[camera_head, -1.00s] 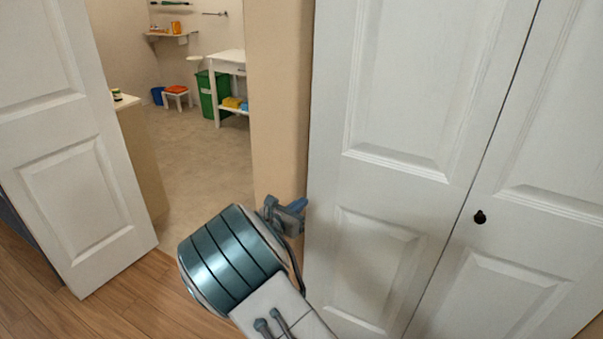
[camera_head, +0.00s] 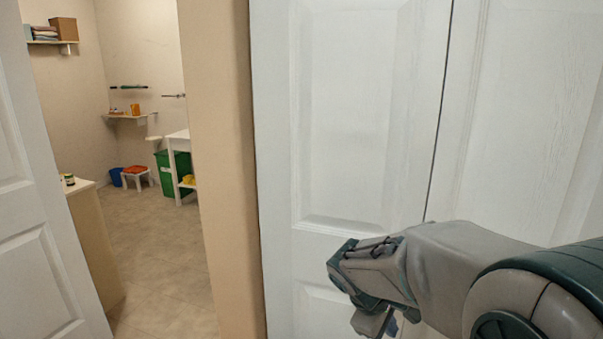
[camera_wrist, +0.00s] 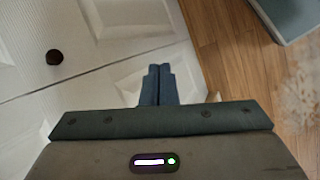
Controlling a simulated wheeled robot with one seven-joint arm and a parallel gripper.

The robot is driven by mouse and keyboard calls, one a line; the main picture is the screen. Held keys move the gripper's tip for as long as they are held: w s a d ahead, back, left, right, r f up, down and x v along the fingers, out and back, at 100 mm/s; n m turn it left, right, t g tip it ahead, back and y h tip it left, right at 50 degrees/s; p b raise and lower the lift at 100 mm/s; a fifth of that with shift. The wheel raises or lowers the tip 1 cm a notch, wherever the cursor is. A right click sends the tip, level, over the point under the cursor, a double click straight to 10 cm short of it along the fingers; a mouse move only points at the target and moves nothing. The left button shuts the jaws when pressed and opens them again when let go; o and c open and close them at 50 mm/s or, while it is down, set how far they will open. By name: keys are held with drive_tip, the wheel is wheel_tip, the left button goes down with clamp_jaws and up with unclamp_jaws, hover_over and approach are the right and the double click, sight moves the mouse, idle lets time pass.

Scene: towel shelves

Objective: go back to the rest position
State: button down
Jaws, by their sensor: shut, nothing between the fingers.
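My gripper (camera_wrist: 158,84) shows in the wrist view with its two blue-grey fingers together and nothing between them. In the head view, my arm reaches in from the lower right, and the gripper end (camera_head: 377,322) points down in front of the white closet doors (camera_head: 345,130). The fingers are mostly cut off or hidden there. The wrist view shows the white door panels (camera_wrist: 100,25) and a dark round knob (camera_wrist: 54,57) to the left of the fingers. I cannot tell the exact gap between gripper and doors.
An open white door (camera_head: 40,220) stands at the left. The doorway beside it leads to a room with a clear tiled floor (camera_head: 165,255), a green bin (camera_head: 173,172), a red-topped stool (camera_head: 136,172) and wall shelves (camera_head: 130,116). Wood floor (camera_wrist: 225,50) shows in the wrist view.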

drive_tip(key=s+a+r+m+y, duration=0.2)
drive_tip(key=s+m+y, duration=0.3)
drive_tip(key=s+m, duration=0.4)
drive_tip(key=shift+s+a+m+t, duration=0.3)
drive_tip(key=shift+s+m, duration=0.1)
drive_tip(key=shift+s, duration=2.35)
drive_tip(key=shift+r, duration=0.1)
